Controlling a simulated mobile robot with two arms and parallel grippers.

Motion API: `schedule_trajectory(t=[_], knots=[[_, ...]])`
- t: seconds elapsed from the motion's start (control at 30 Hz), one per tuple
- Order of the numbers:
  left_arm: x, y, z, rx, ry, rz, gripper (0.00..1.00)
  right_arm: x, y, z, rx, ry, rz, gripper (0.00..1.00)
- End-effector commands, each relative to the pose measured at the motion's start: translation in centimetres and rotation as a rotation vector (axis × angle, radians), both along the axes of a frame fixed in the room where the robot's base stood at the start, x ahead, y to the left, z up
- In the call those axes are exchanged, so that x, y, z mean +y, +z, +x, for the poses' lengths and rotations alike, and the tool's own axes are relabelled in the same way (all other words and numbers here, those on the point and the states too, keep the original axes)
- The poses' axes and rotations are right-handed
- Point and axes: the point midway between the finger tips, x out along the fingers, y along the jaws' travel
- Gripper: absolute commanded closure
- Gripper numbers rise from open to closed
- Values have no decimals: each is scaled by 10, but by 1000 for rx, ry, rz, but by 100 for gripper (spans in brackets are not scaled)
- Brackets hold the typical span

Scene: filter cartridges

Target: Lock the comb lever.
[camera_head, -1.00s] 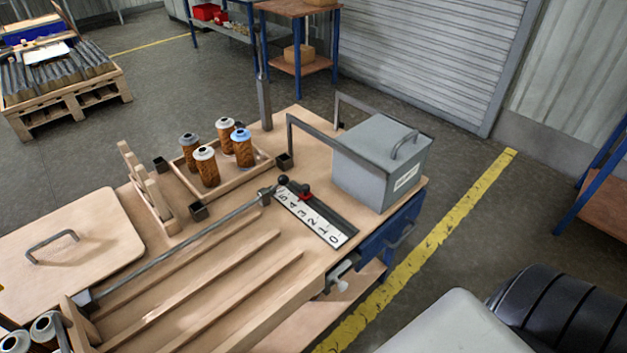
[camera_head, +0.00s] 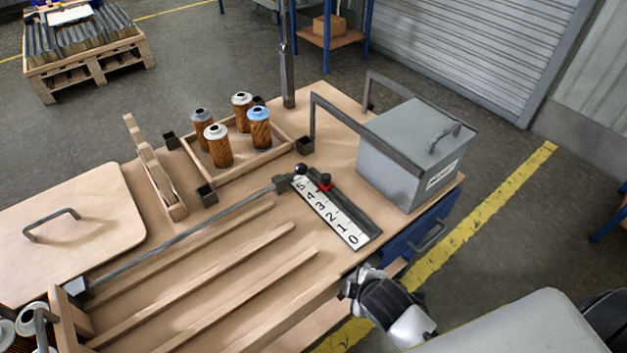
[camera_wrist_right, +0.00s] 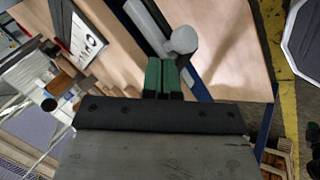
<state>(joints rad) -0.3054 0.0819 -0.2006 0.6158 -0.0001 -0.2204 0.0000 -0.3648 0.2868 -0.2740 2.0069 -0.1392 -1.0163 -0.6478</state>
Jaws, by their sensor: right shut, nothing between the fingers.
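A grey lever with a rounded knob (camera_wrist_right: 183,40) shows in the right wrist view at the bench's front edge, just beyond the fingertips. I take it for the comb lever, but cannot be sure. In the head view, my right arm hides this spot. My right gripper (camera_wrist_right: 161,77) has its green fingers together with nothing between them; it also shows in the head view (camera_head: 350,287), by the front edge. I cannot tell whether it touches the lever. A long metal rod (camera_head: 190,234) runs over the wooden slats to a black knob (camera_head: 300,169). My left gripper is out of view.
A number scale (camera_head: 331,213) with a red slider (camera_head: 326,186) lies beside a grey lidded box (camera_head: 405,158). Several filter cartridges (camera_head: 218,146) stand in a wooden tray (camera_head: 262,156). A notched wooden rack (camera_head: 155,170) and a handled board (camera_head: 85,220) are at left.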

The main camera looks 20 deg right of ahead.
Motion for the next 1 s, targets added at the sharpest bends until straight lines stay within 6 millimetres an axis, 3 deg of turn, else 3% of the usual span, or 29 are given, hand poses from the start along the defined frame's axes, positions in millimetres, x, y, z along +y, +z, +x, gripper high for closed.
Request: schedule_trajectory(t=[0.2, 0.5, 0.73, 1.0], knots=[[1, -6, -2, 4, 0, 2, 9, 1, 36, 46, -202, 457, -385, 100], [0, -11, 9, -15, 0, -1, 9, 13, 91, 89, -456, 1046, -1078, 100], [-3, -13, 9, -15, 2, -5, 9, 22, 114, 99, -554, 1285, -1466, 100], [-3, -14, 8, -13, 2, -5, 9, 25, 120, 101, -577, 1345, -1578, 100]])
